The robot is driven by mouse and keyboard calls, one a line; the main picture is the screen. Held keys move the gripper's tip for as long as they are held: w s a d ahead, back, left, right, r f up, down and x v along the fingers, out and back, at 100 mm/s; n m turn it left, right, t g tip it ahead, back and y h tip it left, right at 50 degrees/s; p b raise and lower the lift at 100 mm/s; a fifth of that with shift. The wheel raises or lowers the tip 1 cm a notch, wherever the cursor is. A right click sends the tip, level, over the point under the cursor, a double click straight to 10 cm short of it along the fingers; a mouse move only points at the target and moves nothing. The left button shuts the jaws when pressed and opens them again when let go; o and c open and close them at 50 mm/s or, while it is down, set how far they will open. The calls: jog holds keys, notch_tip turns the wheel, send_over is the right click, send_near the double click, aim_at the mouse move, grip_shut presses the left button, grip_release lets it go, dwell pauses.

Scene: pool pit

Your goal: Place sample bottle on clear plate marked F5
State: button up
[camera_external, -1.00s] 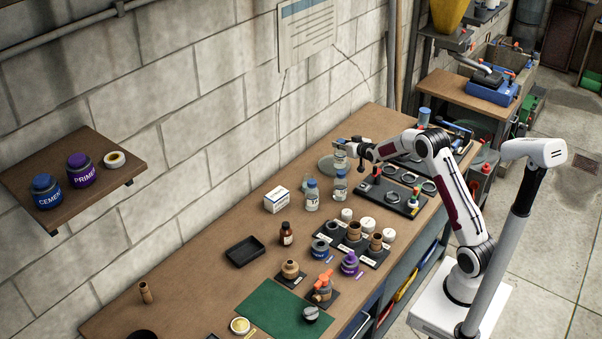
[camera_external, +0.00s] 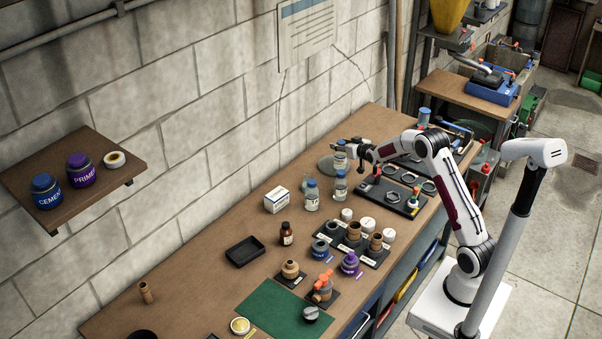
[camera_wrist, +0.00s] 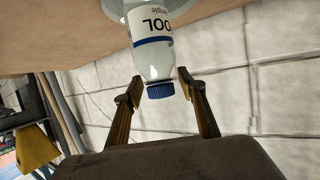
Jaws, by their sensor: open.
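In the wrist view the sample bottle (camera_wrist: 152,55), clear with a white label reading partly "OOL" and a blue cap, appears inverted in the picture. Its base is on a pale round plate (camera_wrist: 186,8). My gripper (camera_wrist: 161,79) is open, with one fingertip on each side near the cap end; gaps show beside the bottle. In the external view the bottle (camera_external: 341,160) stands upright at the round plate (camera_external: 325,165) near the wall, beside my gripper (camera_external: 335,146). No F5 mark is readable.
A dark rack with rings (camera_external: 392,197) lies to the right. The bench left of the black tray (camera_external: 245,252) is mostly clear.

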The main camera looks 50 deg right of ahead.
jog(key=shift+r, duration=0.1)
jog(key=v, duration=1.2)
dwell(0.4)
jog(key=shift+a, duration=0.1)
dwell(0.5)
jog(key=s+a+r+n+g+y, duration=0.1)
jog(key=s+a+r+g+y, duration=0.1)
jog(key=s+a+r, duration=0.5)
jog(key=s+a+r+n+g+y, duration=0.1)
jog(key=s+a+r, duration=0.1)
jog(key=s+a, duration=0.85)
jog(key=s+a+f+n+g+y, duration=0.1)
jog(key=s+a, duration=0.4)
jog(key=s, duration=0.7)
jog(key=s+a+f+n+g+y, duration=0.1)
jog(key=s+a+g, duration=0.2)
jog(key=s, duration=1)
jog(key=shift+a, duration=1.1)
